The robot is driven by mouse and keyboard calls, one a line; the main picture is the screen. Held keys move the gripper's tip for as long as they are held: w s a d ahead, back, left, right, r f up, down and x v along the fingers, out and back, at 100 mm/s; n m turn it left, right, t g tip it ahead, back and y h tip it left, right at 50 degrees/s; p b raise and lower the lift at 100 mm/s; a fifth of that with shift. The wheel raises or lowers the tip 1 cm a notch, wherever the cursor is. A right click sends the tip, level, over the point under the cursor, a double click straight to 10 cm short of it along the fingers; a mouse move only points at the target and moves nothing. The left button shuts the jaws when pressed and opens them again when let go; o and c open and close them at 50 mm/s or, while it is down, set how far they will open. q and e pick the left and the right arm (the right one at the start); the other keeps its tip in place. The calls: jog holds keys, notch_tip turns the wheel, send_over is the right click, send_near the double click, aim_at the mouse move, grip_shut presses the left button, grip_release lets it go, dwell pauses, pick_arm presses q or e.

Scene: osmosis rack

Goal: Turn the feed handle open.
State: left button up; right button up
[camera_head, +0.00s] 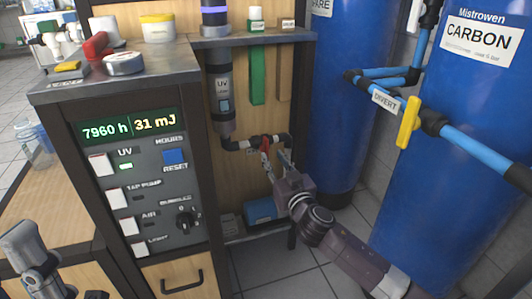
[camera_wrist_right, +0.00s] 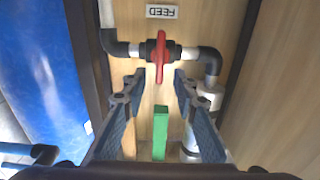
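The red feed handle (camera_wrist_right: 161,57) sits on a short horizontal pipe with black elbows, under the FEED label (camera_wrist_right: 161,12), which reads upside down in the right wrist view. The handle stands crosswise to the pipe. In the head view the handle (camera_head: 266,144) shows below the UV unit. My right gripper (camera_wrist_right: 160,80) is open, its two fingers on either side of the handle's lower end, with gaps on both sides. In the head view my right gripper (camera_head: 276,163) reaches in from the lower right. My left arm is at the lower left; its gripper is not clearly seen.
The control cabinet (camera_head: 190,278) stands left of the pipe. Blue tanks (camera_head: 345,100) and a blue pipe with a yellow DIVERT handle (camera_head: 408,122) are on the right. A green strip (camera_head: 257,75) hangs on the panel. A blue box (camera_head: 260,211) sits below.

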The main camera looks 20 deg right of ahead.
aim_at(267, 149)
jog(key=shift+w+a+b, duration=0.1)
jog(key=shift+w+b, duration=0.6)
jog(key=shift+w, duration=2.2)
grip_shut()
